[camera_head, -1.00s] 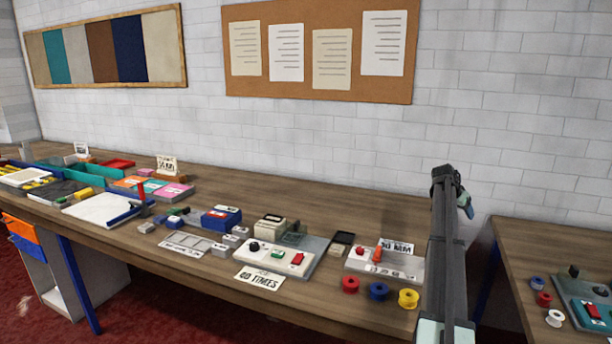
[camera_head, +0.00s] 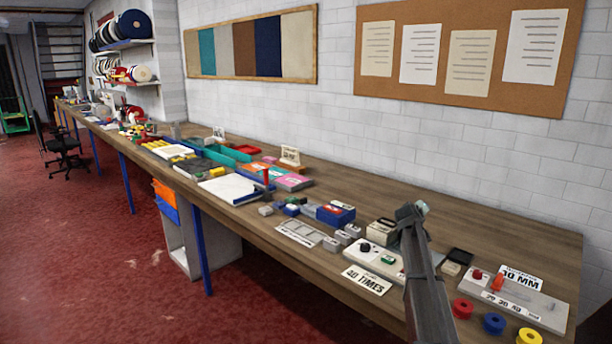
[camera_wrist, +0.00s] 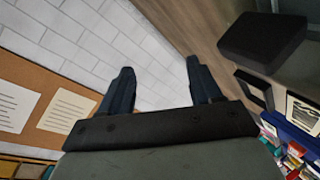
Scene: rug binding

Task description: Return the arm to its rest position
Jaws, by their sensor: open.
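My arm (camera_head: 428,285) rises from the bottom edge of the head view, over the right part of the long workbench (camera_head: 540,228). Its upper end stands in front of the counter unit marked "40 TIMES" and hides part of it. In the wrist view my gripper (camera_wrist: 158,75) shows two dark fingers spread apart, with nothing between them. The fingers point towards the white brick wall (camera_wrist: 100,35) and are clear of the bench. In the head view the fingers are too small to make out.
A unit marked "10 MM" (camera_head: 520,300) and red (camera_head: 462,308), blue (camera_head: 494,323) and yellow spools (camera_head: 529,337) stand right of my arm. Trays and boxes crowd the bench to the left. A cork board (camera_head: 580,60) hangs on the wall.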

